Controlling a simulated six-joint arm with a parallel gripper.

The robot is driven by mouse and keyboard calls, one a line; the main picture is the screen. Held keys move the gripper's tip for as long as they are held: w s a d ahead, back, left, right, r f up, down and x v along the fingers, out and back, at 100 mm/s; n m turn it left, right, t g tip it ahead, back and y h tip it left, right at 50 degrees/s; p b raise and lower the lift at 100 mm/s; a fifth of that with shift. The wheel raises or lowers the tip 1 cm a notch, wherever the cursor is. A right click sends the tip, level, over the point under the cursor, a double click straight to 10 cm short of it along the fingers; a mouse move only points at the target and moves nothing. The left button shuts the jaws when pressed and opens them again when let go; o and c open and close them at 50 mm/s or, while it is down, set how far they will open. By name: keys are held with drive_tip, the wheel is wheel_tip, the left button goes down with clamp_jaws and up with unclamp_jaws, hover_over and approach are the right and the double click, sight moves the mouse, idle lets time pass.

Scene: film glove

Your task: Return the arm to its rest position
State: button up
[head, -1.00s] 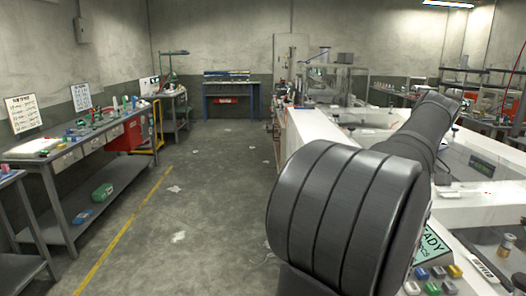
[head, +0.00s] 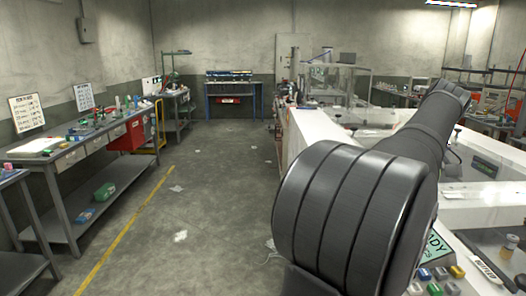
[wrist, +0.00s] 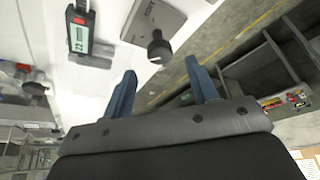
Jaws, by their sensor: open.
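My gripper (wrist: 162,92) shows in the wrist view with its two blue fingers spread apart. It is open, and nothing is between the fingers. Past the fingertips are a white machine surface and a grey plate with a black knob (wrist: 159,47). In the head view my dark arm fills the right foreground and reaches back over the white machine (head: 310,125). My gripper cannot be made out in the head view.
A handheld device with a screen (wrist: 79,38) lies on the white surface. Coloured buttons (head: 440,273) sit at the machine's front right. A workbench (head: 75,150) stands at the left. The floor aisle (head: 205,190) between is clear apart from small scraps.

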drive_tip(key=v, duration=0.7)
drive_tip(key=x, duration=1)
drive_tip(key=shift+w+a+f, duration=0.1)
drive_tip(key=shift+a+f, duration=0.05)
drive_tip(key=shift+f, duration=0.2)
drive_tip(key=shift+w+a+f, duration=0.1)
drive_tip(key=shift+a+f, duration=0.05)
drive_tip(key=shift+f, duration=0.15)
drive_tip(key=m+h, duration=0.1)
drive_tip(key=m, duration=0.1)
drive_tip(key=m+t, duration=0.1)
drive_tip(key=m, duration=0.2)
drive_tip(key=shift+a+h, duration=0.1)
drive_tip(key=shift+h, duration=0.3)
drive_tip(key=m+h, duration=0.1)
drive_tip(key=m, duration=0.4)
drive_tip(key=shift+a+t+h, duration=0.2)
drive_tip(key=shift+t+h, duration=0.1)
drive_tip(key=shift+h, duration=0.1)
drive_tip(key=m+h, duration=0.1)
drive_tip(key=m, duration=0.3)
drive_tip(key=shift+a+h, duration=0.1)
drive_tip(key=shift+h, duration=0.2)
drive_tip(key=shift+a+m+g+h, duration=0.1)
drive_tip(key=shift+m+g+h, duration=0.5)
drive_tip(key=shift+m, duration=1.4)
drive_tip(key=shift+a+r, duration=0.15)
drive_tip(key=shift+r, duration=0.45)
